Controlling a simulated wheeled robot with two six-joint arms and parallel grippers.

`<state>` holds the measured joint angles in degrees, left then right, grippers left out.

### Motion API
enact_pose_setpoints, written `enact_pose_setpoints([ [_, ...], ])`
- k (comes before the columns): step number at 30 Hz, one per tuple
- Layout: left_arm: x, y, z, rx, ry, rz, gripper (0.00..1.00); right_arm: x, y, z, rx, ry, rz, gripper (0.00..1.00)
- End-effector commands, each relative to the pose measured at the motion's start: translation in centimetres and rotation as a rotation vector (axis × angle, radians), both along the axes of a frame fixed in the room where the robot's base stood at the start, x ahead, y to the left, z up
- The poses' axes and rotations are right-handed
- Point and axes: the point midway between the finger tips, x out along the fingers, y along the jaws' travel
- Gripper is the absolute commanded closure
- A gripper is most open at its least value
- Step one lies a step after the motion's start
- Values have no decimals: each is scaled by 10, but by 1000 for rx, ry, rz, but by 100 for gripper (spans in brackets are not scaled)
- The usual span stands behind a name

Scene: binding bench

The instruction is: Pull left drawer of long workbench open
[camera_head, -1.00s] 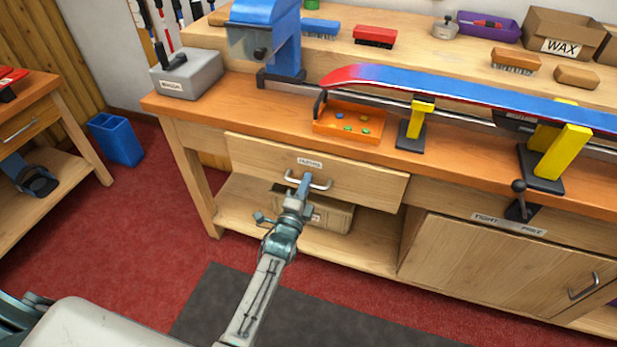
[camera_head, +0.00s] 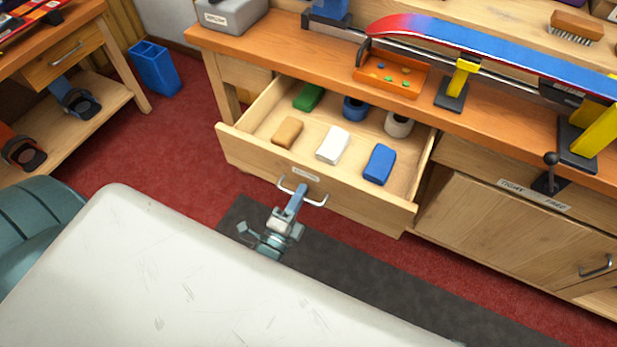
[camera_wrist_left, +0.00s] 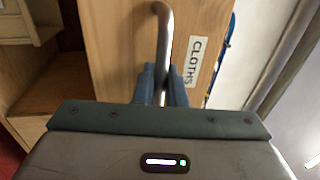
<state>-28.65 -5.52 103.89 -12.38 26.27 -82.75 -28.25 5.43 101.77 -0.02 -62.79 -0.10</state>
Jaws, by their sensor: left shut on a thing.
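The left drawer (camera_head: 250,160) of the long workbench (camera_head: 270,52) stands well out from the bench. Inside it lie a green block (camera_head: 308,97), a tan block (camera_head: 287,133), a white block (camera_head: 333,145), a blue block (camera_head: 379,164), a blue roll (camera_head: 355,107) and a white roll (camera_head: 398,124). My left gripper (camera_head: 296,198) is shut on the drawer's metal handle (camera_head: 316,201). In the left wrist view the fingers (camera_wrist_left: 162,85) close around the handle bar (camera_wrist_left: 163,35), beside a label reading "CLOTHS" (camera_wrist_left: 194,62). My right gripper is not in view.
A ski (camera_head: 470,42) lies over the bench top, with an orange tray (camera_head: 392,88) under its tip. A closed cabinet door (camera_head: 510,225) is right of the drawer. A blue bin (camera_head: 155,68) and a side table (camera_head: 95,60) stand left. A dark mat (camera_head: 350,275) covers the floor in front.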

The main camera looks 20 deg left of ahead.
Motion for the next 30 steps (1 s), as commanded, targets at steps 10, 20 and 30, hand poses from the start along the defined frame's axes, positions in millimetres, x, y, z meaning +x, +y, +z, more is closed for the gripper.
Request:
enact_pose_setpoints([
  [10, -17, 1, -1, 0, 1, 0, 100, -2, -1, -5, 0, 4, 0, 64],
  [20, -16, 1, -1, 0, 1, 0, 80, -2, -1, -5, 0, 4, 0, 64],
  [30, -18, 1, -1, 0, 1, 0, 76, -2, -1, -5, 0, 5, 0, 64],
])
